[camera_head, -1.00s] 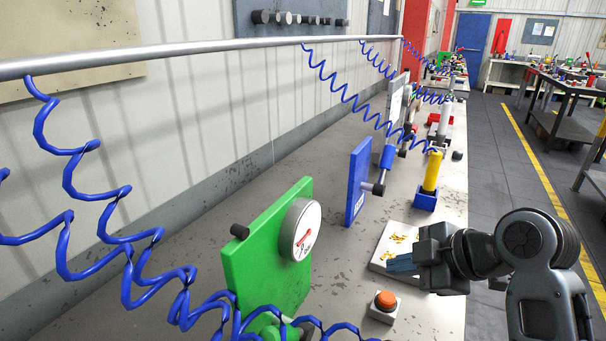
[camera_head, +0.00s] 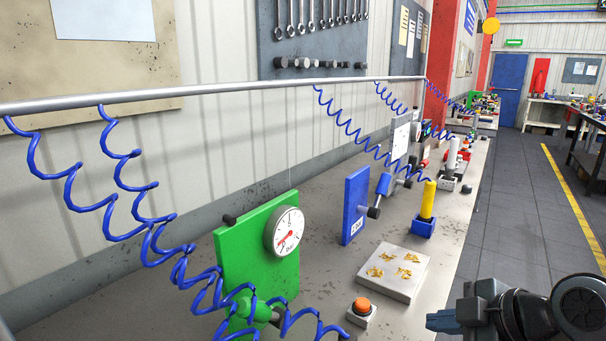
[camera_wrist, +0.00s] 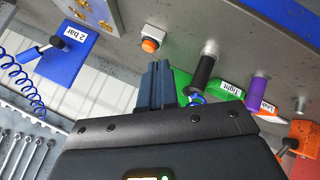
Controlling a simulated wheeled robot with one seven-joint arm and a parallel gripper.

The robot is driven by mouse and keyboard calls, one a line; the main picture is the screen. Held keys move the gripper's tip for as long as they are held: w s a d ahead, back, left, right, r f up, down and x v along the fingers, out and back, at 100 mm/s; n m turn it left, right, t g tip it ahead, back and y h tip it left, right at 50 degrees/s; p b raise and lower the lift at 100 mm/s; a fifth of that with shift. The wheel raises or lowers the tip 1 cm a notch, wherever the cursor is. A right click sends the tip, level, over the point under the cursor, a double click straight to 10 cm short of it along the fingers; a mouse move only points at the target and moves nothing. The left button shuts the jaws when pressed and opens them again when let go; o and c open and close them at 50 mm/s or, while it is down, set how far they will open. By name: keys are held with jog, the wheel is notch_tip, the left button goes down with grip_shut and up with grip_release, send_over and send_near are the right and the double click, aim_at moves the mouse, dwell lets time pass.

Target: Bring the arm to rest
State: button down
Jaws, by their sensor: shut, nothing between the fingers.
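My gripper (camera_head: 447,321) is at the lower right of the head view, off the front side of the bench, its fingers pointing left. It is shut and empty. In the wrist view the closed blue fingers (camera_wrist: 156,84) stand in the middle, with the bench behind them. My arm shows only in part at the right edge of the head view.
The bench (camera_head: 330,262) holds a green panel with a gauge (camera_head: 284,232), an orange button (camera_head: 362,306), a tray with yellow pieces (camera_head: 393,272), a blue panel (camera_head: 356,205) and a yellow cylinder (camera_head: 428,199). Blue coiled hoses hang from a rail (camera_head: 210,92). Right of the bench is open floor (camera_head: 520,215).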

jog(key=s+a+f+m+t+h, duration=0.1)
jog(key=s+f+m+t+h, duration=0.1)
jog(key=s+f+m, duration=0.55)
jog(key=s+a+f+m+t+h, duration=0.1)
jog(key=s+f+m, duration=0.3)
jog(key=s, duration=0.6)
jog(key=s+r+m+t+h, duration=0.1)
jog(key=s+r, duration=0.3)
jog(key=s, duration=0.6)
jog(key=s+d+r+m+t+h, duration=0.1)
jog(key=s+r+m+t, duration=0.2)
jog(key=s, duration=0.8)
notch_tip(320, 180, up, 2)
jog(key=shift+s+d+r, duration=0.1)
jog(key=shift+s+d, duration=0.05)
jog(key=shift+s, duration=0.15)
